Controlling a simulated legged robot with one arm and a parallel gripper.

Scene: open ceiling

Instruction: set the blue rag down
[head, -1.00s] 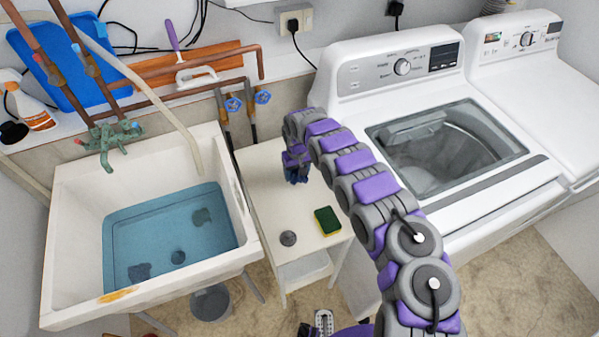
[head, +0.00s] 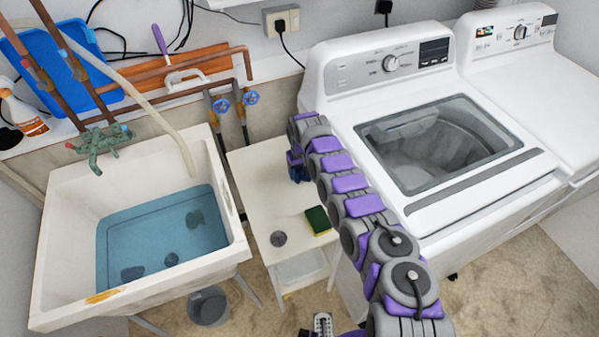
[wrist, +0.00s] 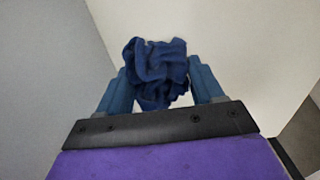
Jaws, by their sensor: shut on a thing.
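The blue rag (wrist: 160,70) is crumpled and dark blue, held between the two blue fingers of my gripper (wrist: 162,90) in the wrist view. A pale surface lies behind it; I cannot tell whether the rag touches it. In the head view my gripper (head: 297,172) is over the back part of the small white table (head: 262,185), between the sink and the washing machine. The rag is mostly hidden there by my arm and gripper.
A green and yellow sponge (head: 318,220) and a round grey drain piece (head: 278,239) lie on the table's front part. The sink (head: 60,240) with blue water is at left, the washing machine (head: 340,85) at right. The table's middle is clear.

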